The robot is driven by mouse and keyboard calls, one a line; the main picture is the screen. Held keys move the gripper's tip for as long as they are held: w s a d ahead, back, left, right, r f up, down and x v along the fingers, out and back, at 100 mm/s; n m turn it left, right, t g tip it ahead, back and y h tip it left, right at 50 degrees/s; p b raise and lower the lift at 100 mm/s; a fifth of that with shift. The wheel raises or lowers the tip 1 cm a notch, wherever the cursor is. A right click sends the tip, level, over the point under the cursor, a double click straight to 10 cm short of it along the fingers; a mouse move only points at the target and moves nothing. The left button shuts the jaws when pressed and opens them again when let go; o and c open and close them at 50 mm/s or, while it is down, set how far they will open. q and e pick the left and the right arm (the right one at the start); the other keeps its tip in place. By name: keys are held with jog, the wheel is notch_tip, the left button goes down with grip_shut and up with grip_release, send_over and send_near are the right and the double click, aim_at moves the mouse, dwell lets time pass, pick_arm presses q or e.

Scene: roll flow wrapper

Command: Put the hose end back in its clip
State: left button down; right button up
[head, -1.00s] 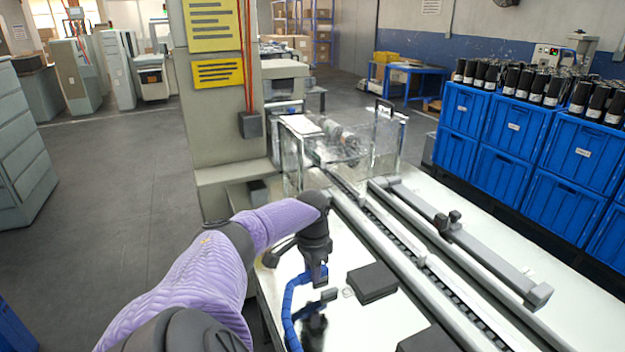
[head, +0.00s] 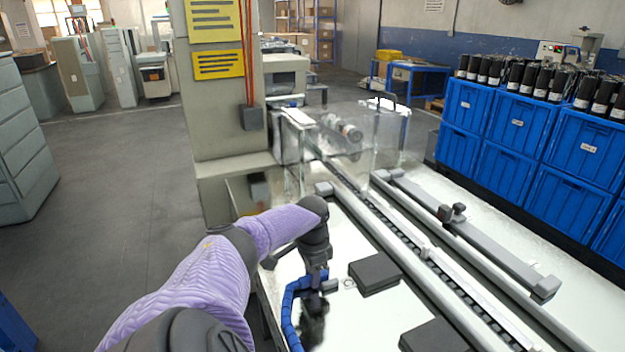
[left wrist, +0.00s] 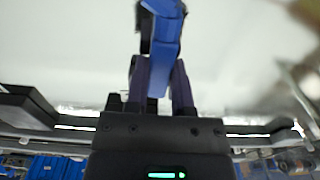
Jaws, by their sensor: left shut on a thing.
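My left gripper (head: 317,274) points down over the near left part of the shiny machine table. It is shut on the blue segmented hose (head: 287,308), whose end is at the fingers; the rest hangs in a curve to the left and down. In the left wrist view the two dark fingers (left wrist: 160,85) close on the blue hose end (left wrist: 165,40). A small dark block (head: 330,286) beside the fingertips may be the clip, but I cannot tell for sure. Whether the hose touches it is hidden. My right gripper is not in view.
Two flat black boxes (head: 374,274) (head: 434,337) lie on the table right of the gripper. Beyond them run the conveyor chain (head: 400,233) and long grey rails (head: 470,240). A clear guard (head: 345,135) stands behind. Blue crates (head: 515,150) line the right.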

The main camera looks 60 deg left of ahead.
pick_arm(q)
jog(key=shift+f, duration=0.2)
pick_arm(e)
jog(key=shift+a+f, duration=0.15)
pick_arm(q)
jog(key=shift+c, duration=2)
grip_release()
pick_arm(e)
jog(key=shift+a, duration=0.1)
pick_arm(q)
notch_tip(320, 180, up, 9)
jog(key=p, duration=0.4)
jog(key=shift+r, duration=0.45)
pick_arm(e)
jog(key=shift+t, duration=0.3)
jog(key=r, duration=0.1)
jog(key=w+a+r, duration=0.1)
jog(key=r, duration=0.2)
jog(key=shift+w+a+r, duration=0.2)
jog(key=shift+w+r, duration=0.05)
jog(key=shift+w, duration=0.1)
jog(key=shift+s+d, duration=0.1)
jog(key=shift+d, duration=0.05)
